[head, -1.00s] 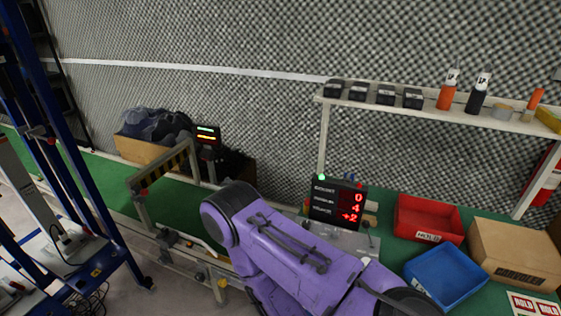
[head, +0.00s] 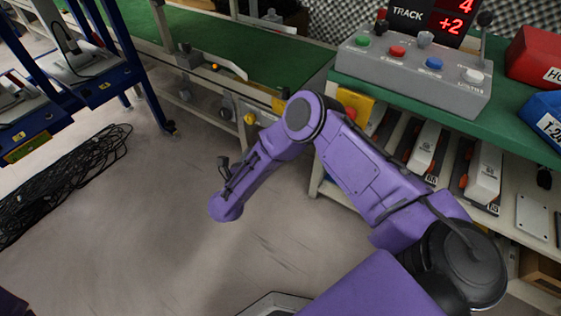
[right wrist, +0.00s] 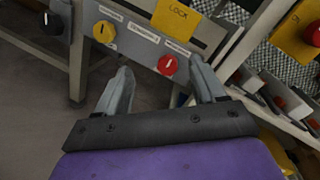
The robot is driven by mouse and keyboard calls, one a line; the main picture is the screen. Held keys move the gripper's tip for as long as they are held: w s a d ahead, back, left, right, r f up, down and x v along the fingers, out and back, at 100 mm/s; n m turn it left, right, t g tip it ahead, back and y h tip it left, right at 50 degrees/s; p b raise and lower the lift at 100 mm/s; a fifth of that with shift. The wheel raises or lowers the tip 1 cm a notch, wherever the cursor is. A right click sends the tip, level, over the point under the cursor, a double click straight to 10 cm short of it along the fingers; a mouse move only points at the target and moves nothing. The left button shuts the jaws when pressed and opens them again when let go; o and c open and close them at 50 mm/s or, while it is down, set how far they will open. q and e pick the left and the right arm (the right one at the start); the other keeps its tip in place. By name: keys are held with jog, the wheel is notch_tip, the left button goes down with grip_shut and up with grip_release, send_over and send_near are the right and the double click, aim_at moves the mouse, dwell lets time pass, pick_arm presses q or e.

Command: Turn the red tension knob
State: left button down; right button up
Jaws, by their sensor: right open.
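The red tension knob (right wrist: 167,65) is a round red dial with a white pointer line, on a grey labelled panel (right wrist: 136,44) in the right wrist view. My right gripper (right wrist: 160,66) is open and empty. Its two grey fingers point at the panel, and the knob shows between the fingertips, nearer the right one. No contact with the knob is visible. In the head view my purple right arm covers the place of the red knob, and the right fingers cannot be made out. My left gripper is not in view.
A yellow knob (right wrist: 104,31), a black knob (right wrist: 52,22) and a yellow LOCK plate (right wrist: 178,14) are near the red knob. A red button on a yellow plate (right wrist: 304,30) is at right. A grey button box (head: 415,85) stands on the green bench. Cables (head: 62,185) lie on the floor.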

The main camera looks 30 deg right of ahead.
notch_tip(320, 180, down, 5)
jog(key=d+m+g+h+b, duration=0.1)
jog(key=m+g+h+b, duration=0.1)
jog(key=m+g+b, duration=0.3)
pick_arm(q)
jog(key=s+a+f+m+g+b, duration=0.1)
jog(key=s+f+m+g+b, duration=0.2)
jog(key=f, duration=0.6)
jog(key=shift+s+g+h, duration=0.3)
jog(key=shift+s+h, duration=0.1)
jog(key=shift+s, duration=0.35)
pick_arm(e)
jog(key=w+d+m, duration=0.3)
jog(key=w+d, duration=0.1)
jog(key=d, duration=0.6)
jog(key=shift+w+d+r+t, duration=0.2)
jog(key=shift+d+t, duration=0.1)
jog(key=shift+t, duration=0.1)
jog(key=c, duration=1.1)
jog(key=shift+o, duration=0.2)
